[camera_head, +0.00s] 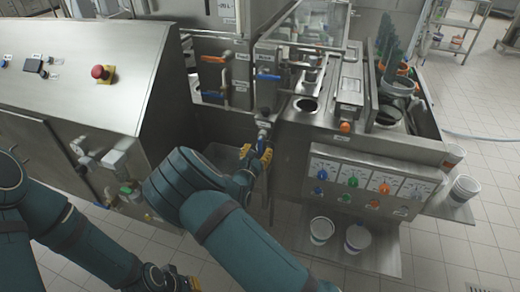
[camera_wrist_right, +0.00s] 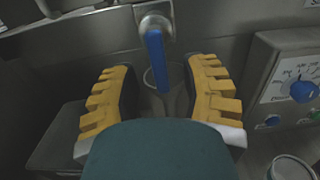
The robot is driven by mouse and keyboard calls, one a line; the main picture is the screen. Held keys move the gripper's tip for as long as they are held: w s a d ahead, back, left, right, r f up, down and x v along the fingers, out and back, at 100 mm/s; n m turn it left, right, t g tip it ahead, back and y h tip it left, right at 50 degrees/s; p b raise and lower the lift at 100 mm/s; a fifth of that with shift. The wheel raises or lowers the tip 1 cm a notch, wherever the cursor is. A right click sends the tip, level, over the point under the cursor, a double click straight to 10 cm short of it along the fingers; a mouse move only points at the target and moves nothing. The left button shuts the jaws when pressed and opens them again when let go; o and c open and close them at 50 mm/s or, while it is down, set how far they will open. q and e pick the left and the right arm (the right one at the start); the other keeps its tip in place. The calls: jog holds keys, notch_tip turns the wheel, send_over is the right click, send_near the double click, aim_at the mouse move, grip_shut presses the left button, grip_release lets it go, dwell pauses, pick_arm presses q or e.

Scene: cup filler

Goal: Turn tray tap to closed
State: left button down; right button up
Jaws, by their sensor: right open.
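A tap with a blue lever (camera_wrist_right: 156,62) sits on the metal wall in the right wrist view, its lever hanging down. In the head view this tap (camera_head: 262,136) is low on the front of the machine, just beyond my right gripper. My right gripper (camera_head: 256,156) is open, with one yellow finger on each side of the lever and a visible gap to both. Nothing is held. My left gripper (camera_head: 180,281) is low at the bottom edge of the head view, mostly cut off, so its jaws cannot be judged.
Other taps with an orange handle (camera_head: 213,59) and a blue handle (camera_head: 268,77) are on pipes above. A dial panel (camera_head: 366,186) is right of my right gripper. White buckets (camera_head: 321,230) stand on a low shelf. A control desk with a red button (camera_head: 102,73) is at left.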

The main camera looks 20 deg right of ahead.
pick_arm(q)
jog(key=shift+f, duration=0.15)
pick_arm(e)
jog(key=shift+x, duration=1.1)
grip_shut()
